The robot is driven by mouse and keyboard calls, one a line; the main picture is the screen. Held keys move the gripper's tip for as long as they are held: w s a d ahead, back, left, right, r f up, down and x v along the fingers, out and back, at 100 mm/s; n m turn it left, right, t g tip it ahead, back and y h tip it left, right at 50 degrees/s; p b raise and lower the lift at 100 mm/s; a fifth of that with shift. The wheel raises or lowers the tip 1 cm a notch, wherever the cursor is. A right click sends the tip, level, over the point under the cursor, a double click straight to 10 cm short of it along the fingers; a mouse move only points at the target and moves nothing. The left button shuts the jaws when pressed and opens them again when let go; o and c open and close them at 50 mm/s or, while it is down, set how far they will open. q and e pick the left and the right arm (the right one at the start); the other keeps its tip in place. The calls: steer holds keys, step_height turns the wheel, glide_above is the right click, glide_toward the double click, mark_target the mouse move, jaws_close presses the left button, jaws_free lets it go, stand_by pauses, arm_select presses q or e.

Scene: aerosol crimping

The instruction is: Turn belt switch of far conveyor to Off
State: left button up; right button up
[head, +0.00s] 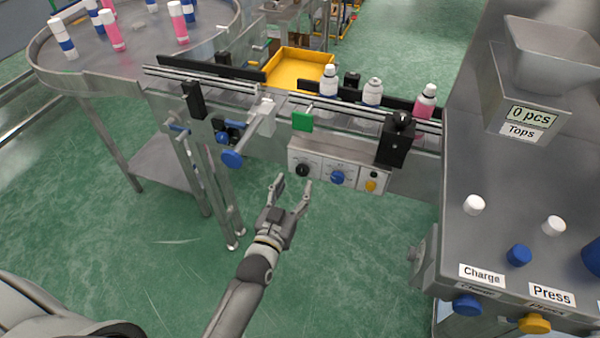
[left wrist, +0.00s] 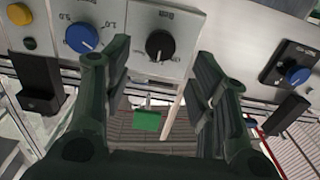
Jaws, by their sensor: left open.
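A control panel (head: 322,160) is fixed to the near side of the conveyor (head: 250,95). It carries a black rotary knob (head: 302,170), a blue dial (head: 337,178) and a yellow button (head: 371,185). My left gripper (head: 293,183) is open and empty, just below and in front of the black knob. In the left wrist view, the black knob (left wrist: 160,44) appears upside down between my open fingers, apart from them, with the blue dial (left wrist: 82,38) to its left. The label above the knob is too small to read surely. My right gripper is not in view.
Bottles (head: 372,92) stand on the belt near a yellow tray (head: 298,68). A blue-capped lever (head: 232,158) sticks out left of the panel. A press machine (head: 515,190) with knobs stands at right. A round table (head: 90,75) is at upper left; green floor lies open below.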

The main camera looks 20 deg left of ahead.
mark_target(301, 171)
arm_select(q)
steer(key=w, duration=0.4)
steer(key=shift+d, duration=0.1)
steer(key=shift+w, duration=0.6)
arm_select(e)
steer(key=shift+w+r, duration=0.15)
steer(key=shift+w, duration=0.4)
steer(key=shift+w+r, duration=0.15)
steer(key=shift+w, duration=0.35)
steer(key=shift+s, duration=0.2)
arm_select(q)
steer(key=shift+c, duration=1)
steer(key=c, duration=0.8)
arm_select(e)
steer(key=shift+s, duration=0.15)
